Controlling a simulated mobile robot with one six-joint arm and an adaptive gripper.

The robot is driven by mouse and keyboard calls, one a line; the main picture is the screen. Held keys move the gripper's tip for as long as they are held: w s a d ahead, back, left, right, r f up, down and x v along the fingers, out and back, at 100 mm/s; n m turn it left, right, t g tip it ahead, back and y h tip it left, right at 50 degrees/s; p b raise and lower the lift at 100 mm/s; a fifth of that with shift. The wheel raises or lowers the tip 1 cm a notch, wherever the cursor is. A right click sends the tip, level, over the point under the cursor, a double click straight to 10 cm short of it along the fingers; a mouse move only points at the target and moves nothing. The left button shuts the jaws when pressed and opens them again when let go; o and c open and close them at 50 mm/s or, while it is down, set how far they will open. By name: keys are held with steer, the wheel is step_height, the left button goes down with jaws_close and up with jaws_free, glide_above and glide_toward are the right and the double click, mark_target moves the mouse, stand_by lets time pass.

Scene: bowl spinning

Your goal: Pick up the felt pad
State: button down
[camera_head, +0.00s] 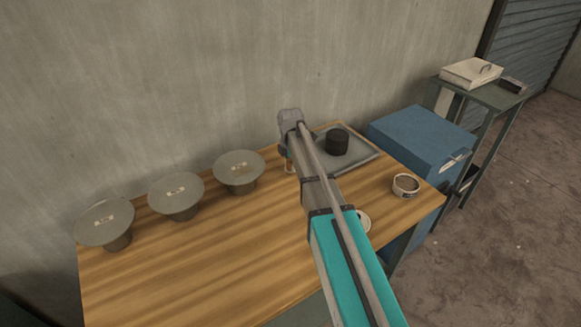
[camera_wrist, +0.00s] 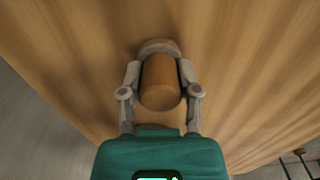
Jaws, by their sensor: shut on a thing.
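In the wrist view, my gripper (camera_wrist: 160,75) is shut on a brown wooden cylinder, which looks like the handle of the felt pad. A pale grey rounded part of the felt pad (camera_wrist: 158,46) shows at its far end, over the wooden table. I cannot tell whether the pad touches the table or hangs just above it. In the head view, my arm reaches over the table's back part. My fingers and the pad are mostly hidden behind the arm there.
Three grey discs on short stands (camera_head: 239,168) line the table's (camera_head: 200,250) back left. A grey tray (camera_head: 365,158) with a black cylinder (camera_head: 337,141) lies right of my arm. A round tin (camera_head: 406,186) stands near the right edge, beside a blue cabinet (camera_head: 420,140). The table's front left is clear.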

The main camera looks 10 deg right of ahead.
steer(key=shift+r, duration=0.1)
steer(key=shift+r+p, duration=0.95)
steer(key=shift+p, duration=0.15)
steer(key=s+r+p, duration=1)
steer(key=s+r, duration=0.1)
steer(key=s, duration=0.3)
steer(key=shift+d+p, duration=0.15)
steer(key=shift+p, duration=0.25)
steer(key=shift+f, duration=0.1)
steer(key=c, duration=1)
jaws_free()
steer(key=c, duration=0.3)
